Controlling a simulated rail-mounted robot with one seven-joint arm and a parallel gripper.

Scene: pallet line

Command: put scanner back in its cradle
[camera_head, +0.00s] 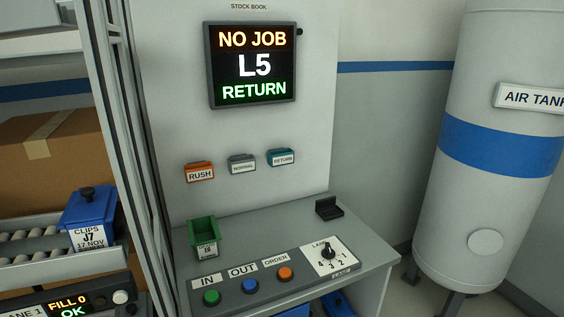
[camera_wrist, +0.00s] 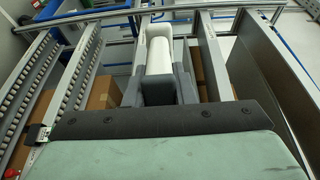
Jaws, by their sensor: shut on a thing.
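My gripper (camera_wrist: 158,88) shows in the wrist view, its grey fingers closed on a pale, rounded, long thing that looks like the scanner (camera_wrist: 158,55). The thing points away from the wrist, held clear above the rails; its lower part is hidden between the fingers. In the head view a small black holder with a raised back, which looks like the cradle (camera_head: 328,208), stands empty at the back right of the grey desk (camera_head: 370,255). My gripper and the scanner are not in the head view.
A green bin (camera_head: 203,234) stands on the desk's left, behind the button panel (camera_head: 245,285). A screen (camera_head: 252,64) reads NO JOB, L5, RETURN. A blue CLIPS bin (camera_head: 90,222) sits on rollers at left. An air tank (camera_head: 490,170) stands at right. Roller rails (camera_wrist: 35,85) lie below my wrist.

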